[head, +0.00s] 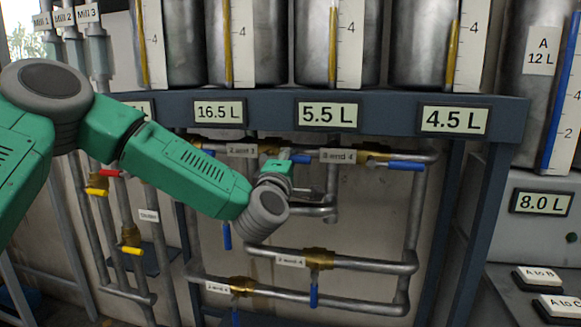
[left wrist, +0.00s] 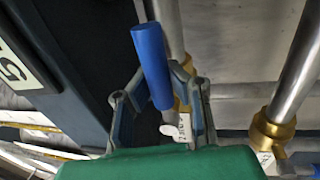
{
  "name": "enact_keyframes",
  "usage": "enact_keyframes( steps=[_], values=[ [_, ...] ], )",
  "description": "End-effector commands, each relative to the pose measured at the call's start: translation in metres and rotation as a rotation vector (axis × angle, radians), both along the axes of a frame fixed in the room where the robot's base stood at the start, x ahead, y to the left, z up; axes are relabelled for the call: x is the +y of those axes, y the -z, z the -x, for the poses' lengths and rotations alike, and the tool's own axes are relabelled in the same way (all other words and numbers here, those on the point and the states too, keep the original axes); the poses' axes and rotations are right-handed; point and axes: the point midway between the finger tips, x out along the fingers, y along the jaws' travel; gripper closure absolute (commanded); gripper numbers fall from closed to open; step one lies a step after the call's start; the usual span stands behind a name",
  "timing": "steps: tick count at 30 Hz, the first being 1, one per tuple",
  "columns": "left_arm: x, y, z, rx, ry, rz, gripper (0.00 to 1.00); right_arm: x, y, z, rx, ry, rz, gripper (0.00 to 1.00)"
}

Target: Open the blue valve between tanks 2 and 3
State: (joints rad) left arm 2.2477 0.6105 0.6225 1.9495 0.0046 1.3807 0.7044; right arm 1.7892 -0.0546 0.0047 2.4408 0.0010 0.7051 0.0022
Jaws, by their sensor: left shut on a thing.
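A pipe with the label "2 and 3" (head: 238,150) runs below the tank rack. Beside the label is a brass valve (head: 271,150). Its blue handle (head: 301,158) shows just right of my left gripper (head: 279,168), pointing right; the rest is hidden behind the gripper. In the left wrist view the blue handle (left wrist: 152,65) stands between the two fingers of my left gripper (left wrist: 160,82), which is shut on it. A small white label (left wrist: 180,127) shows behind the fingers, too small to read surely. My right gripper is not in view.
The "3 and 4" valve's blue handle (head: 405,165) lies close on the right. Other blue handles hang lower (head: 227,237), (head: 314,295). Red (head: 110,172) and yellow (head: 131,250) handles are on the left. The dark rack beam (head: 270,112) runs above my gripper.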

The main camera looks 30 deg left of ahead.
Motion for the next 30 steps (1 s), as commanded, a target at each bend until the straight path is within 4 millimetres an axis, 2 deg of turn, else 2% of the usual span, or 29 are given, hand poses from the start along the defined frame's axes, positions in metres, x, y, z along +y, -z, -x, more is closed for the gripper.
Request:
enact_keyframes(
  steps=[1, 14, 17, 18, 26, 30],
  values=[
    [0.0002, 0.0056, 0.0008, 0.01, 0.0, 0.01, 1.0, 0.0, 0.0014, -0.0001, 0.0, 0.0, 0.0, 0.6],
    [0.0004, 0.0058, 0.0009, 0.01, 0.0, 0.017, 1.0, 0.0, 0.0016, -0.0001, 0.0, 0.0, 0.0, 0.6],
    [0.0005, 0.0056, 0.0009, 0.01, 0.0, 0.017, 0.66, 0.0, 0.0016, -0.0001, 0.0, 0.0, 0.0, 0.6],
    [0.0005, 0.0049, 0.0008, 0.008, 0.0, 0.017, 0.62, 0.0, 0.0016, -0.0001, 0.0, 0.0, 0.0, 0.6],
    [0.0001, 0.0022, 0.0003, 0.002, 0.0, 0.015, 0.62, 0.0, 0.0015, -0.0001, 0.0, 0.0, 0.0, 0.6],
    [-0.0021, 0.0034, 0.0077, 0.003, 0.001, 0.015, 0.62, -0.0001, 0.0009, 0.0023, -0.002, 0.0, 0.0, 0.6]
  ],
)
